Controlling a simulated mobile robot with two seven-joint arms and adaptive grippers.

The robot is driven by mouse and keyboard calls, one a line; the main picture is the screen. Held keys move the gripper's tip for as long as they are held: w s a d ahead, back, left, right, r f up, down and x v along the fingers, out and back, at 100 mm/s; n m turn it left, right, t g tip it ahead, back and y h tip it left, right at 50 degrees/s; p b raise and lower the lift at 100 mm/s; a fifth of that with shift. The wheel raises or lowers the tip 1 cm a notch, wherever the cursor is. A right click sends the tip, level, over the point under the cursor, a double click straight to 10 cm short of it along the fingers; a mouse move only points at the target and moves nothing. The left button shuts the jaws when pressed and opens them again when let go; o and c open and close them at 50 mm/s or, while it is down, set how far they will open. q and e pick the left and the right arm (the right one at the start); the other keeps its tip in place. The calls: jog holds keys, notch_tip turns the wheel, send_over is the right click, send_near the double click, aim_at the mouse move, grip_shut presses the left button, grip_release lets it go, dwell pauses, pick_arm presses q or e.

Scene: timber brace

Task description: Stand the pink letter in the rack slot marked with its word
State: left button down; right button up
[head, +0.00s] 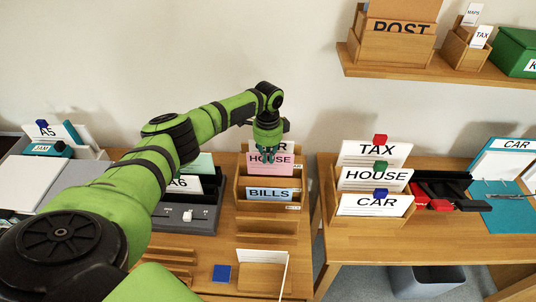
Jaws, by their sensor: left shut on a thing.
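The pink letter (270,168), printed HOUSE, is upright in the head view at the wooden letter rack (267,226), behind a blue letter (271,194) printed BILLS. A white letter (258,147) printed CAR shows behind it. My left gripper (268,150) is above the rack, shut on the top of the pink letter and covering part of it. The letter's lower edge is hidden, so I cannot tell whether it rests on the slot's floor. The small marks on the rack's slots are too small to read. My right gripper is not in view.
Left of the rack stands a grey device (187,217) with an A6 card. Right, across a gap between tables, a wooden box (376,205) holds TAX, HOUSE and CAR cards. A shelf (400,70) hangs above. A small wooden holder (262,277) is in front.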

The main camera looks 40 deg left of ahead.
pick_arm(q)
jog(key=shift+f+b, duration=0.85)
jog(key=shift+f, duration=0.5)
jog(key=c, duration=1.3)
grip_release()
jog(key=shift+r, duration=0.1)
jog(key=shift+o, duration=0.2)
jog(key=o, duration=0.5)
jog(key=shift+c, duration=0.2)
notch_tip(320, 180, up, 8)
jog(key=p, duration=0.7)
jog(key=shift+p, duration=0.35)
